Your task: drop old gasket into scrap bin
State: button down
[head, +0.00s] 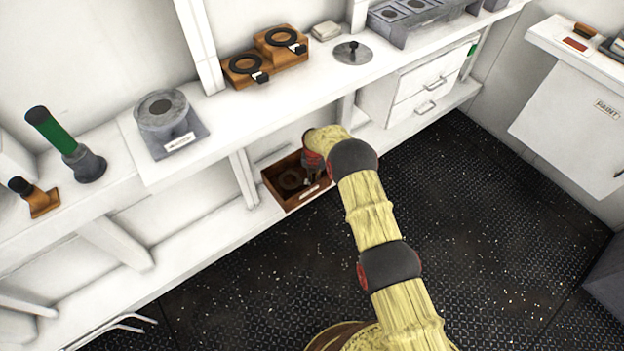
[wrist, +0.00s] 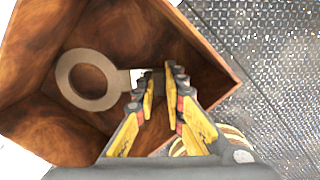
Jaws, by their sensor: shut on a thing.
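The old gasket, a flat grey-brown ring with a tab (wrist: 113,82), shows in the wrist view. My gripper (wrist: 163,82) is shut on its tab, where a small white patch shows between the fingers. The ring reaches out to the left of the fingers, over the inside of the scrap bin (wrist: 30,40), a brown open box. In the head view the scrap bin (head: 294,203) sits on the low shelf under the counter, and my gripper (head: 312,172) is at its right part, pointing down. The gap between gasket and bin floor cannot be told.
On the counter above stand wooden blocks (head: 283,55) with dark rings and white tags, a round metal plate with a knob (head: 352,53), and a grey flanged fitting (head: 163,110). A white shelf upright (head: 243,178) stands left of the bin. The deck (head: 480,230) is clear.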

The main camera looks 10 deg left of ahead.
jog(key=shift+f, duration=0.1)
jog(key=shift+f+b, duration=0.4)
jog(key=shift+b, duration=0.15)
jog(key=shift+f, duration=0.15)
jog(key=c, duration=2.1)
grip_release()
jog(key=shift+c, duration=0.2)
jog(key=shift+r+p, duration=0.4)
jog(key=shift+r, duration=0.1)
jog(key=r+p, duration=0.1)
jog(key=r, duration=0.4)
jog(key=r+p, duration=0.1)
jog(key=r, duration=0.1)
jog(key=shift+s+r+p, duration=0.25)
jog(key=shift+r+p, duration=0.05)
jog(key=shift+r, duration=0.05)
